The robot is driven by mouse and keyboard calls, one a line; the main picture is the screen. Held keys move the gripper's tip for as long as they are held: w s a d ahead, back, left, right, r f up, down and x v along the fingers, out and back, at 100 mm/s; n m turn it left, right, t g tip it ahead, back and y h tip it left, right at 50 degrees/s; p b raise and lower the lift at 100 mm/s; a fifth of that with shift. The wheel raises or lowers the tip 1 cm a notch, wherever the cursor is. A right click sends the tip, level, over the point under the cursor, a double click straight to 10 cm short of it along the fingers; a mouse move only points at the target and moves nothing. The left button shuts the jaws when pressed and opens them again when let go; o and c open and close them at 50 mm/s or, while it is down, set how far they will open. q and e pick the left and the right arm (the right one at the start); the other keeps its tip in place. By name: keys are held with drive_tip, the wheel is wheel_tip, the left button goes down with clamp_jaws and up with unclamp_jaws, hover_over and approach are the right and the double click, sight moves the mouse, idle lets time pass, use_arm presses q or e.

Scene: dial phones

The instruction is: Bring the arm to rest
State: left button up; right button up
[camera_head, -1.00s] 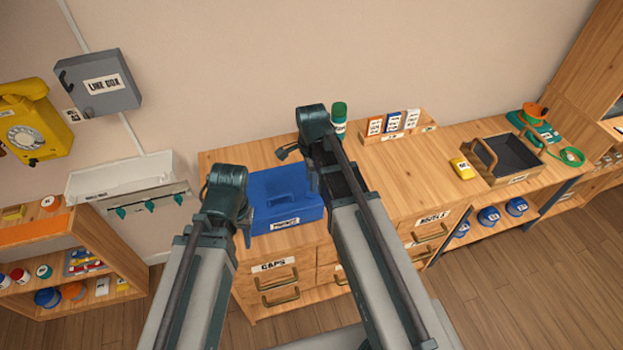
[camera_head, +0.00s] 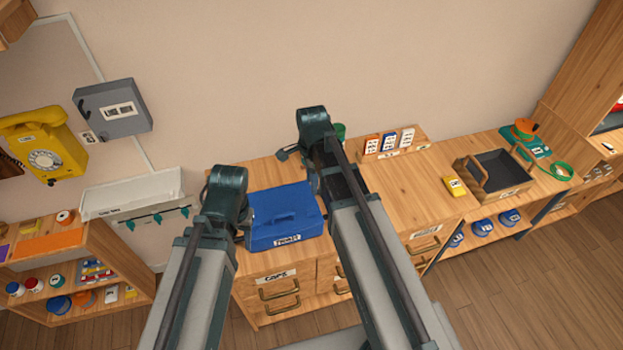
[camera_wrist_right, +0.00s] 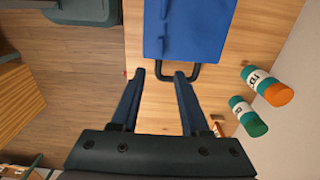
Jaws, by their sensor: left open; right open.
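My right gripper (camera_wrist_right: 158,74) is open in the right wrist view, with nothing between its fingers. It is above the wooden bench top, with the black handle of a blue toolbox (camera_wrist_right: 190,30) just beyond its fingertips. In the head view the right arm's end (camera_head: 314,150) is over the bench beside the toolbox (camera_head: 285,215), at its right. My left gripper (camera_head: 236,212) is at the toolbox's left side. Its fingers are mostly hidden behind its own wrist, and nothing is seen held in it.
The bench carries a card rack (camera_head: 393,148), a yellow box (camera_head: 455,186) and a dark tray (camera_head: 497,175). Bottles with orange (camera_wrist_right: 270,88) and green caps (camera_wrist_right: 248,116) stand near the right gripper. A yellow phone (camera_head: 45,145) and grey box (camera_head: 113,108) hang left. Open floor lies at lower right.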

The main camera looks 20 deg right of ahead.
drive_tip(key=s+a+f+n+b, duration=0.3)
drive_tip(key=s+a+n, duration=0.2)
drive_tip(key=n, duration=0.5)
drive_tip(key=s+a+f+n+h+b, duration=0.1)
drive_tip(key=s+a+f+n+b, duration=0.2)
drive_tip(key=s+n, duration=0.6)
drive_tip(key=shift+a+f+n+b, duration=0.25)
drive_tip(key=shift+a+n+b, duration=0.05)
drive_tip(key=shift+a+n, duration=1)
